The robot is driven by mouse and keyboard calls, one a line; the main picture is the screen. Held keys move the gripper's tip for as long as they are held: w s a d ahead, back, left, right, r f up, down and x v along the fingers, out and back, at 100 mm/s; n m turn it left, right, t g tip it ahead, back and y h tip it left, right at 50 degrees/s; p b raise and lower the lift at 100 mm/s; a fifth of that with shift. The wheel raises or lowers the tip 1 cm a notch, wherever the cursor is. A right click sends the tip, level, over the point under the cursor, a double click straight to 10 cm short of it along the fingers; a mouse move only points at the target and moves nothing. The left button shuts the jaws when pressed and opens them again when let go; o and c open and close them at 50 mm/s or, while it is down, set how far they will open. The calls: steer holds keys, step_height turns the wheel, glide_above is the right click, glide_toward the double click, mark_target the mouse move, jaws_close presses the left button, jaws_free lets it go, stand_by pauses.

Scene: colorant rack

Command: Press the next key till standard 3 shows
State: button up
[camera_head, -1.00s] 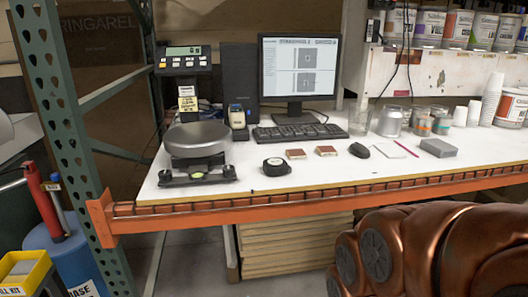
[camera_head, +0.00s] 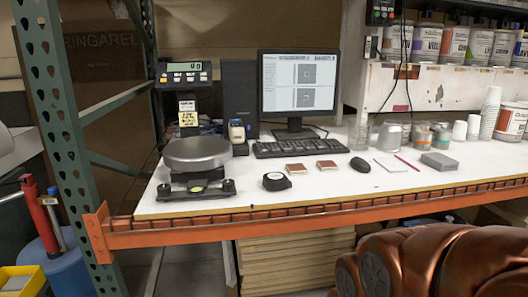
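The monitor (camera_head: 299,82) stands at the back of the bench. Its screen shows a heading line and two grey square panels, one above the other; the heading is too small to read surely. A black keyboard (camera_head: 300,147) lies in front of it, its single keys not legible. A scale with a round grey pan (camera_head: 197,153) stands at the left, with a display and key panel (camera_head: 184,73) on a post behind it. The labels on those keys are not legible. My gripper is out of view; only a copper-coloured part of my arm shows at lower right.
Cups and cans stand at the right. An orange beam (camera_head: 300,222) runs along the front edge. A green post (camera_head: 62,140) stands at left.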

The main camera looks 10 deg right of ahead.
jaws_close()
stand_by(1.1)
